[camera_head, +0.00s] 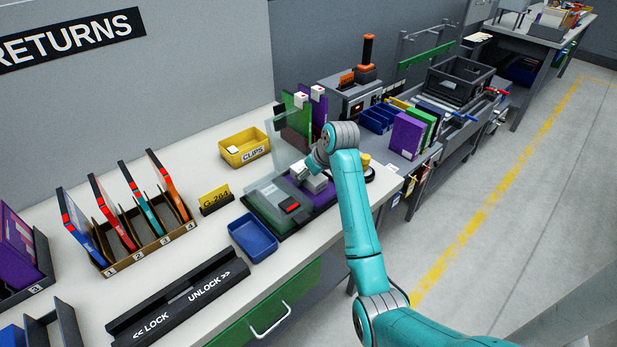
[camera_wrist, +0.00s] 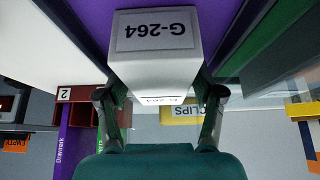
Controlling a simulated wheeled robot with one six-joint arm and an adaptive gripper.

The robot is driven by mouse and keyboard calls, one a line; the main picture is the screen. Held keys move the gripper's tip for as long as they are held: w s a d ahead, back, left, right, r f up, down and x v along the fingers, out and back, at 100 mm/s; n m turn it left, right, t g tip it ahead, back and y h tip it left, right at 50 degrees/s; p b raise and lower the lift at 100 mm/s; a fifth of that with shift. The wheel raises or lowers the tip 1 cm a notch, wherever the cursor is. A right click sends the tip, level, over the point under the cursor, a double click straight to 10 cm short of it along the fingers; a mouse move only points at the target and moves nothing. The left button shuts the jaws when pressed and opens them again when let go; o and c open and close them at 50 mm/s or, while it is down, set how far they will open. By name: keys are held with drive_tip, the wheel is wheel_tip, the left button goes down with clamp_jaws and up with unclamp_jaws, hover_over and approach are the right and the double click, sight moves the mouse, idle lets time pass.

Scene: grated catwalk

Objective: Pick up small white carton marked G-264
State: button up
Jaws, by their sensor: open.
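The small white carton marked G-264 (camera_wrist: 155,45) fills the upper middle of the wrist view, its label upside down. It appears to rest on a purple surface (camera_wrist: 84,12). My gripper (camera_wrist: 164,108) is open, with one finger on each side of the carton's near end; I cannot tell whether either finger touches it. In the head view my gripper (camera_head: 306,173) is low over the bench machine, and the carton (camera_head: 319,184) shows only partly beside my arm.
A yellow G-264 sign (camera_head: 215,198), a blue tray (camera_head: 253,237) and a yellow CLIPS bin (camera_head: 244,148) stand left of the machine (camera_head: 270,212). Upright green and purple items rise behind my gripper. A folder rack (camera_head: 150,245) and a LOCK/UNLOCK bar (camera_head: 180,297) are further left.

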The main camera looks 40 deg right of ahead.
drive_tip(key=c, duration=1)
